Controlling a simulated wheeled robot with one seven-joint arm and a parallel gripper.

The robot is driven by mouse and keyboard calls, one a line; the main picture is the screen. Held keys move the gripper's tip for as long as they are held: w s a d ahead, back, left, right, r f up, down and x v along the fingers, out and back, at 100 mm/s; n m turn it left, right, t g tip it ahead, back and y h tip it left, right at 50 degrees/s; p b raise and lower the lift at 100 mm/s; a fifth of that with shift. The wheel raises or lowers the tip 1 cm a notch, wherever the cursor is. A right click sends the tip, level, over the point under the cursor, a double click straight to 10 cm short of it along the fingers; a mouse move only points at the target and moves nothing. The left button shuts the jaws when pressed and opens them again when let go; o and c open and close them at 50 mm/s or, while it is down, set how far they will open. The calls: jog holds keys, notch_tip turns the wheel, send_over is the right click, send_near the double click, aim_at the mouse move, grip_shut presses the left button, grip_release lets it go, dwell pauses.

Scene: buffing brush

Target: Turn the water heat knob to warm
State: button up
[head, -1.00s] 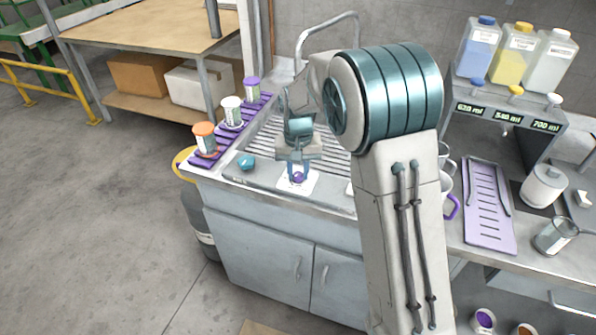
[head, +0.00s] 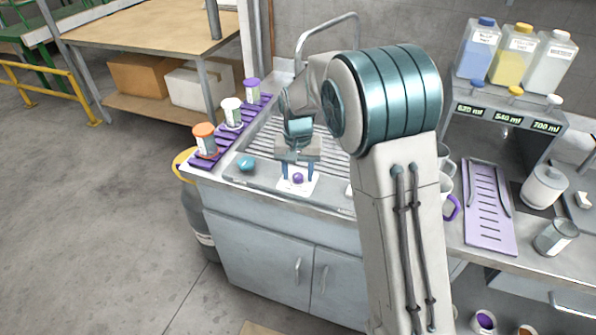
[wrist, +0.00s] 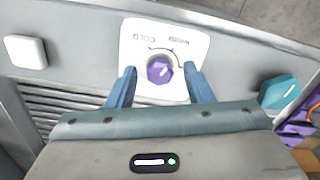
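A purple knob (wrist: 160,69) sits on a white plate (wrist: 185,40) with a curved scale and small labels I cannot read. Its white mark points up and slightly right in the wrist view. The knob also shows in the head view (head: 298,178), on the front edge of the sink unit. My gripper (head: 298,172) is open and empty in front of the knob. In the wrist view its two blue fingers stand left and right of the knob, with gaps on both sides.
A teal knob (wrist: 280,92) is to the right in the wrist view, and a white square button (wrist: 25,51) to the left. Purple racks with lidded containers (head: 205,140) stand on the sink's left side. A ribbed drainer (head: 262,135) lies behind my gripper.

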aim_at(298, 175)
notch_tip(298, 175, up, 14)
jog(key=shift+b, duration=0.3)
dwell(0.3)
jog(key=shift+f, duration=0.1)
jog(key=s+d+r+t, duration=0.1)
jog(key=s+d+r, duration=0.1)
jog(key=s+d, duration=0.75)
jog(key=s+d+f+t, duration=0.1)
jog(key=s+d+f, duration=0.1)
jog(key=s, duration=0.6)
jog(key=s+d+f+t, duration=0.1)
jog(key=s+d+f, duration=0.2)
jog(key=s, duration=0.5)
jog(key=shift+s+d+f+n, duration=0.25)
jog(key=shift+d+n, duration=0.05)
jog(key=shift+d, duration=0.3)
